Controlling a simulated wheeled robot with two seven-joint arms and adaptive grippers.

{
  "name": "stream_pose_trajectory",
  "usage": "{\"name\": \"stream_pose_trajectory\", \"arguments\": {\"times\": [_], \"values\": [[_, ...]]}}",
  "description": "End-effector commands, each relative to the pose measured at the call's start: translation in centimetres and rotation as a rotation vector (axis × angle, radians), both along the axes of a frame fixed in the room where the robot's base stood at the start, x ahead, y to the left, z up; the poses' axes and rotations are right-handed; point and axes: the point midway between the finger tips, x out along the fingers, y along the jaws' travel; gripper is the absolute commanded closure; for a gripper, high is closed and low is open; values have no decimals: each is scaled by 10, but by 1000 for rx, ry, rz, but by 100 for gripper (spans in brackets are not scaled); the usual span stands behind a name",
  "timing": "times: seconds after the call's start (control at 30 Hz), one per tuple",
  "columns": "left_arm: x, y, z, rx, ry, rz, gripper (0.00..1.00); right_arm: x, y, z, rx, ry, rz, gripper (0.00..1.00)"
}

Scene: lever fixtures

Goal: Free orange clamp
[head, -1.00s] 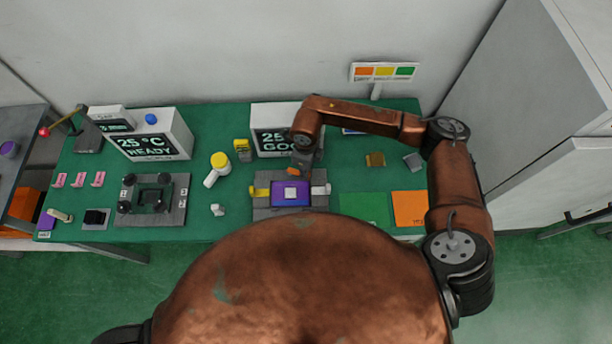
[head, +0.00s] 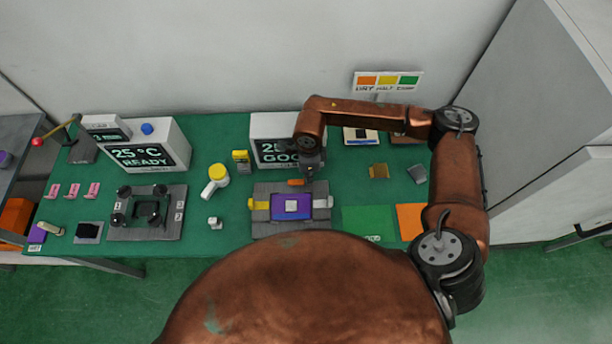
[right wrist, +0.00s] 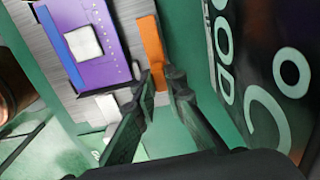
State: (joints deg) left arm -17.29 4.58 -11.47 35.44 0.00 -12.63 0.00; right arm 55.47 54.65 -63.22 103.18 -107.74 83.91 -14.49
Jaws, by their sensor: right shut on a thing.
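The orange clamp (head: 296,182) is a short bar at the back edge of the grey fixture (head: 262,232), which holds a purple board (head: 277,213) with a white square chip (head: 291,205). In the right wrist view the orange clamp (right wrist: 151,45) lies along the fixture's edge beside the purple board (right wrist: 98,55). My right gripper (right wrist: 163,75) is shut on the near end of the orange clamp; its fingertips hide that end. In the head view my right gripper (head: 309,178) is above the fixture's back edge. My left gripper is out of view.
A yellow clamp (head: 257,204) is on the fixture's left and a pale one (head: 323,204) on its right. A display box (head: 270,130) stands close behind my right gripper. Green (head: 367,222) and orange (head: 410,220) mats lie to the right.

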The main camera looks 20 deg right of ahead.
Motion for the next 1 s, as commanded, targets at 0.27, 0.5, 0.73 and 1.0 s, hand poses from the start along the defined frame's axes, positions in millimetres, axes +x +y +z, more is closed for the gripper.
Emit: {"name": "stream_pose_trajectory", "arguments": {"times": [0.27, 0.5, 0.73, 1.0], "values": [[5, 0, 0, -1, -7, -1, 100, 2, 0, 1, 0, -4, 1, 86], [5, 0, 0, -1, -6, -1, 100, 1, 0, 0, -1, -3, 0, 71], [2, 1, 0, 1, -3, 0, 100, 1, 0, 1, -1, -2, 0, 71], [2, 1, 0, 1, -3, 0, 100, 2, 0, 32, -1, -5, 0, 71]]}}
